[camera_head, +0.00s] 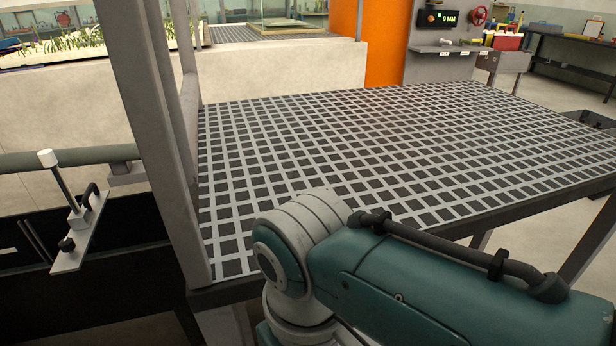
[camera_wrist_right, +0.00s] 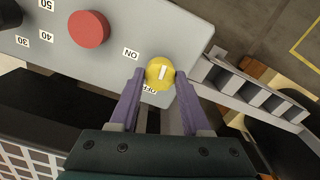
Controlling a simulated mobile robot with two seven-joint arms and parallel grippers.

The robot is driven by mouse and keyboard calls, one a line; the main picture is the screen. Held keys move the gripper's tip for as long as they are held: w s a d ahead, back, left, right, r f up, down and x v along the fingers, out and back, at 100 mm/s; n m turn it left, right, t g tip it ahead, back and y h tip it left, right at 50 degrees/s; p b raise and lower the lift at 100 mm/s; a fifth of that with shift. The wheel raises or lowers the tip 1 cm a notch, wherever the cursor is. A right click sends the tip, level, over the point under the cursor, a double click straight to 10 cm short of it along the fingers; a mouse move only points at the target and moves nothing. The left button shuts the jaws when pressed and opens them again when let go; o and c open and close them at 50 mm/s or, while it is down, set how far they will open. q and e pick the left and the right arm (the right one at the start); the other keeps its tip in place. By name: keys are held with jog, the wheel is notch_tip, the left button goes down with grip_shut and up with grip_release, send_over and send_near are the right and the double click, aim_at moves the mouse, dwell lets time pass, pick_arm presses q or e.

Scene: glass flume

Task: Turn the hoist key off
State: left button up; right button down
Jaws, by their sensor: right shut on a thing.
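In the right wrist view a round yellow key (camera_wrist_right: 158,74) with a white bar sits on a grey panel (camera_wrist_right: 185,30). An ON label (camera_wrist_right: 131,54) lies up and left of it. An OFF label (camera_wrist_right: 149,89) lies just below it, partly covered. The white bar stands near upright in the picture, slightly slanted; I cannot tell for certain which label it marks. My right gripper (camera_wrist_right: 160,77) has its two purple fingers on either side of the key, shut on it. Neither gripper shows in the head view.
A red button (camera_wrist_right: 88,29) and a number scale (camera_wrist_right: 46,36) are on the same panel. In the head view my teal arm crosses above a grated platform (camera_head: 370,140) with nothing on it. A grey post (camera_head: 150,120) stands at its left edge, a lever bracket (camera_head: 80,225) beyond.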

jog(key=shift+r+m, duration=0.1)
jog(key=shift+m, duration=0.5)
jog(key=shift+c, duration=1.9)
grip_release()
notch_tip(320, 180, up, 10)
jog(key=p, duration=0.5)
